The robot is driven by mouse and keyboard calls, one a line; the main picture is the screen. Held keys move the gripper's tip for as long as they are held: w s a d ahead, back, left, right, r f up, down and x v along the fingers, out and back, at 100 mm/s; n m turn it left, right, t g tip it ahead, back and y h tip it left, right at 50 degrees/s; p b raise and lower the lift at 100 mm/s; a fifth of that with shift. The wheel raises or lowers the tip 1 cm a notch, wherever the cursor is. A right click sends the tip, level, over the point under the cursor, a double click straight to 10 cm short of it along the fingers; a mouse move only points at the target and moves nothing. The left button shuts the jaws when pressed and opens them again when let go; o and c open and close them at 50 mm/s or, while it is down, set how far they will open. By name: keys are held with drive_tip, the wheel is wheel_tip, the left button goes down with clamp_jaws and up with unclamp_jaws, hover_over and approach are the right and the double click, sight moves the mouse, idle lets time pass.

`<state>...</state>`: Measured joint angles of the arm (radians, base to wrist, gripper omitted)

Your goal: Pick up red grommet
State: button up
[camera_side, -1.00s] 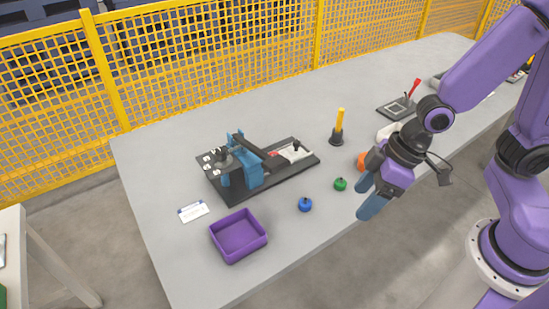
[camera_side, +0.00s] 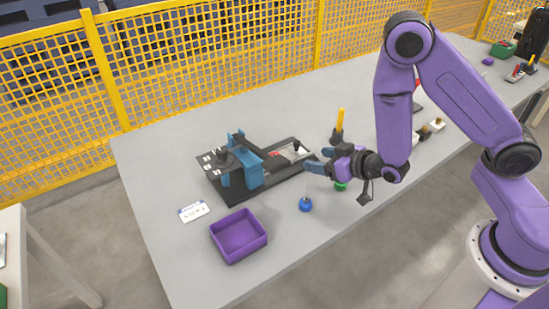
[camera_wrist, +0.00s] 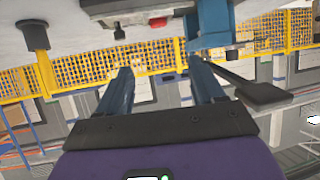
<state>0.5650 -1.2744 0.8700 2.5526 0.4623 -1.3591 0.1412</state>
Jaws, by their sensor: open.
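A small red piece (camera_side: 275,155), which may be the red grommet, shows on the black fixture board (camera_side: 236,196) next to the blue clamp (camera_side: 251,170). It also appears as a red spot near the top of the wrist view (camera_wrist: 158,21), beyond my fingers. My gripper (camera_side: 314,160) is open, with nothing visible between its fingers. It points left over the table, close to the right end of the board and apart from the red piece. In the wrist view my two blue fingers (camera_wrist: 160,70) stand apart.
A yellow-handled tool (camera_side: 340,120) stands behind my gripper. A green knob (camera_side: 341,187) is partly hidden under it, and a blue knob (camera_side: 305,206) lies in front. A purple bin (camera_side: 239,253) and a white card (camera_side: 194,211) are at the front left. A yellow fence (camera_side: 200,65) runs behind the table.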

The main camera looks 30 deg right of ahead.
sight(278, 152)
drive_tip(key=shift+x, duration=8.7)
drive_tip(key=c, duration=1.2)
drive_tip(key=shift+r, duration=0.15)
